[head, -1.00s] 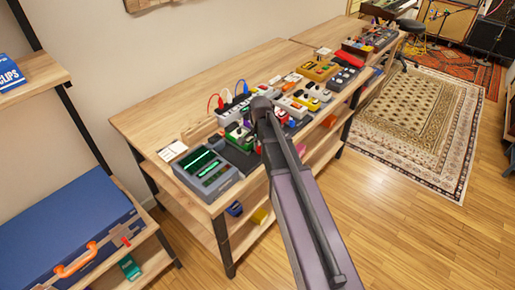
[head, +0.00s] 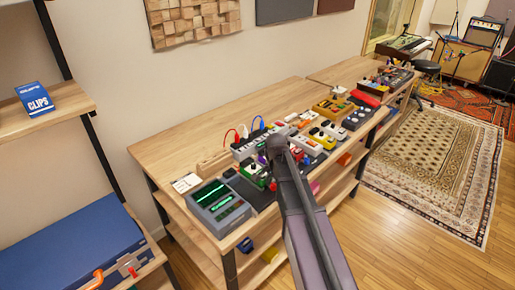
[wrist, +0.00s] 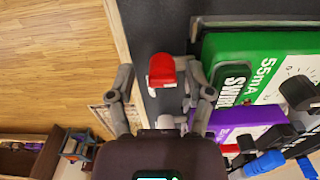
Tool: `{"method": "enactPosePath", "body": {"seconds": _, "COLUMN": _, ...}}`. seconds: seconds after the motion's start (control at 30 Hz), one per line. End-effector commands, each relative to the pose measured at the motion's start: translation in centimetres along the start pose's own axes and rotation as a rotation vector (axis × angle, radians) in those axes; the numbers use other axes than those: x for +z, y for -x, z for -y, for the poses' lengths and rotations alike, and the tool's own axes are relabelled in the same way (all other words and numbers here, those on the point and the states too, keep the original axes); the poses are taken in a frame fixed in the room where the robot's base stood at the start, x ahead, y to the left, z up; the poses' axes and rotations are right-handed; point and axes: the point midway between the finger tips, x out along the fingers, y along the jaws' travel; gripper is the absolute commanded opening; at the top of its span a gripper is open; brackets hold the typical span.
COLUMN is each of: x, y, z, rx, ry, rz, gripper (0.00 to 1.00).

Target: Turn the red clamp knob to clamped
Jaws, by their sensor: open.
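The red clamp knob (wrist: 162,70) shows in the wrist view as a small red cap over the dark board surface, beside a green pedal. My gripper (wrist: 160,82) is open, with one finger on each side of the knob in the picture. I see no clear contact between the fingers and the knob. Its depth relative to the fingertips is hard to tell. In the head view my arm reaches over the pedals on the near bench, and I cannot make out the knob there.
The green pedal (wrist: 265,70) and a purple pedal (wrist: 240,125) lie close to the right finger in the wrist view. The wooden bench (head: 205,125) has bare top behind the pedals. A grey unit with green screens (head: 218,205) stands at its left end. A blue case (head: 75,250) is lower left.

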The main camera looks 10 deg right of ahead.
Motion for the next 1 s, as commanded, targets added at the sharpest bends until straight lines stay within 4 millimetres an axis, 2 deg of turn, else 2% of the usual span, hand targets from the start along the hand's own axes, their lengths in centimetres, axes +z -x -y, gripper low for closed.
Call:
{"method": "enactPosePath", "body": {"seconds": 0.37, "x": -0.1, "y": 1.0, "z": 0.1, "rx": -0.002, "ry": 0.000, "rz": -0.001, "gripper": 0.69}}
{"method": "enactPosePath", "body": {"seconds": 0.9, "x": -0.1, "y": 5.6, "z": 0.1, "rx": -0.002, "ry": 0.000, "rz": -0.001, "gripper": 0.69}}
{"method": "enactPosePath", "body": {"seconds": 1.0, "x": 0.8, "y": 5.1, "z": -1.0, "rx": -0.001, "ry": 0.061, "rz": -0.001, "gripper": 0.69}}
